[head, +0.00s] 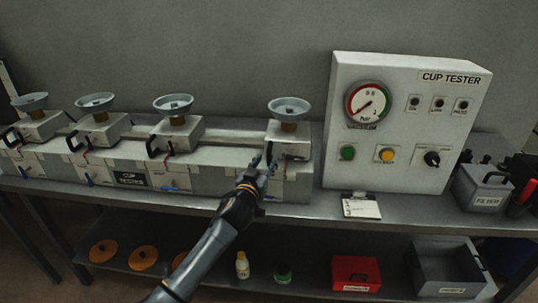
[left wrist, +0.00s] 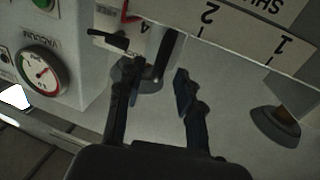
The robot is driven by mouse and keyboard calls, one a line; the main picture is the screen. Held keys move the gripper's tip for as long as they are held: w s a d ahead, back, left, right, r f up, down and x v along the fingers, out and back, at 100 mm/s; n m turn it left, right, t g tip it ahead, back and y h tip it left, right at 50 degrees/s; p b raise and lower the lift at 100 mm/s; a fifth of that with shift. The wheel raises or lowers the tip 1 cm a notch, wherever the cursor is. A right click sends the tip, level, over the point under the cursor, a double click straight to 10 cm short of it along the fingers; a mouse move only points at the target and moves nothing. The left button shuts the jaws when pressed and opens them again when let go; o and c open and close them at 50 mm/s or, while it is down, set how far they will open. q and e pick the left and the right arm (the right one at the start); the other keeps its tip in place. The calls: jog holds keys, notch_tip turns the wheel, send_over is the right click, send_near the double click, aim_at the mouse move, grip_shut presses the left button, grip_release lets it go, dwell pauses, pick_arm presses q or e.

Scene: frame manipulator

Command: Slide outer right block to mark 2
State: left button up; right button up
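The outer right block (head: 289,138) is a light grey carriage on the rail, with a grey suction cup (head: 289,106) on a brown stem on top. My left gripper (head: 256,172) is at the block's lower front left and covers part of it. In the left wrist view its two dark fingers (left wrist: 155,85) stand apart. A dark grey handle (left wrist: 166,55) shows at the fingertips; I cannot tell whether they touch it. A white scale strip (left wrist: 240,28) carries the marks 1 and 2, and a 4 nearer the handle. My right gripper is not in view.
Three more cup-topped blocks stand left on the rail, the nearest (head: 176,135) with open rail between. The cup tester panel (head: 405,120) stands close to the right of the outer right block. A small numbered card (head: 361,207) lies before the panel. A grey filter box (head: 482,188) stands farther right.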

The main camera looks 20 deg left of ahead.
aim_at(268, 158)
pick_arm(q)
jog(key=shift+w+a, duration=0.1)
jog(key=shift+w, duration=1.8)
grip_shut()
